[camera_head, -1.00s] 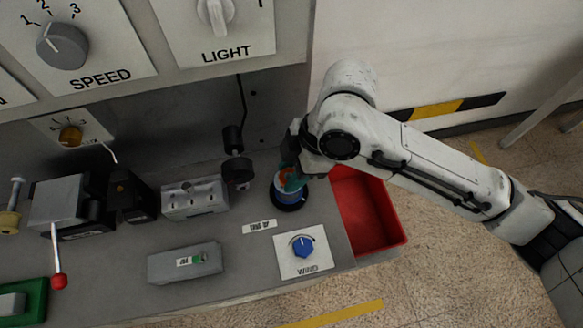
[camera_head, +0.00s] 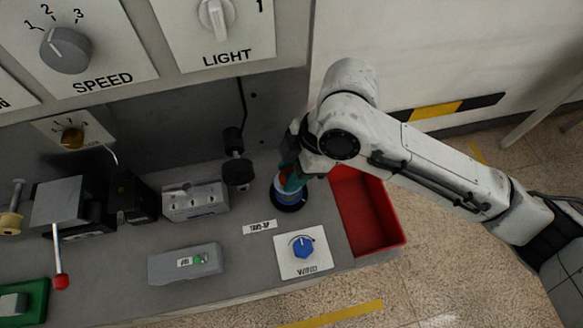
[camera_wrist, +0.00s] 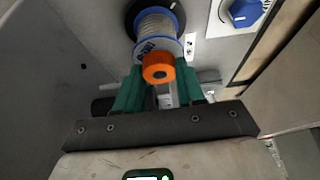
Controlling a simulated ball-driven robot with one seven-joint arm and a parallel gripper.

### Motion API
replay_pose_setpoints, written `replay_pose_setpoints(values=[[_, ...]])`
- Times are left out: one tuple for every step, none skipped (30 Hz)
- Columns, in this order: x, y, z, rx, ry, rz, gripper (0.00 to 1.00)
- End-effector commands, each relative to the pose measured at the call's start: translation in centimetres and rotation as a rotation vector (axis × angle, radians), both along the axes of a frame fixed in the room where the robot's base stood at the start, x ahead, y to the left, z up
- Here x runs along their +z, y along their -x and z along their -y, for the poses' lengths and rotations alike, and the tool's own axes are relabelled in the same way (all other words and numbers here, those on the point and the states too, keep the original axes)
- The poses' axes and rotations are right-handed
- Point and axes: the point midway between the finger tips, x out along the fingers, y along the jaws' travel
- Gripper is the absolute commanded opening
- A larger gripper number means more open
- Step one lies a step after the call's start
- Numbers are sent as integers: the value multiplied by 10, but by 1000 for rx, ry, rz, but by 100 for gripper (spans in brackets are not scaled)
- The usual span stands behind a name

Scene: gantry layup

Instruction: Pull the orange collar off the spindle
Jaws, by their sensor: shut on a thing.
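The orange collar (camera_wrist: 158,67) faces the wrist camera at the near end of the spindle, in front of a spool (camera_wrist: 157,22) with a pale winding and blue flanges. The spindle itself is hidden behind the collar and spool. My gripper (camera_wrist: 159,74) has its two green fingers on either side of the collar and is shut on it. In the head view my gripper (camera_head: 292,179) reaches down over the spool (camera_head: 290,195), which stands on a dark round base. The fingers cover most of the collar there.
A red open bin (camera_head: 398,240) lies just right of the spool. A blue WIND knob (camera_head: 303,246) is in front, a black jointed fitting (camera_head: 237,172) to the left. Grey blocks (camera_head: 195,200) stand further left. The panel wall rises behind.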

Motion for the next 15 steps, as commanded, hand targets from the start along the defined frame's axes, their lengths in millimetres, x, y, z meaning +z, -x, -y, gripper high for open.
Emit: replay_pose_setpoints(values=[[2, 0, 0, 1, 0, 0, 0], [3, 0, 0, 1, 0, 0, 0], [4, 0, 0, 1, 0, 0, 0], [5, 0, 0, 1, 0, 0, 0], [5, 0, 0, 1, 0, 0, 0], [6, 0, 0, 1, 0, 0, 0], [7, 0, 0, 1, 0, 0, 0], [8, 0, 0, 1, 0, 0, 0], [9, 0, 0, 1, 0, 0, 0], [9, 0, 0, 1, 0, 0, 0], [10, 0, 0, 1, 0, 0, 0], [11, 0, 0, 1, 0, 0, 0], [11, 0, 0, 1, 0, 0, 0], [12, 0, 0, 1, 0, 0, 0], [13, 0, 0, 1, 0, 0, 0]])
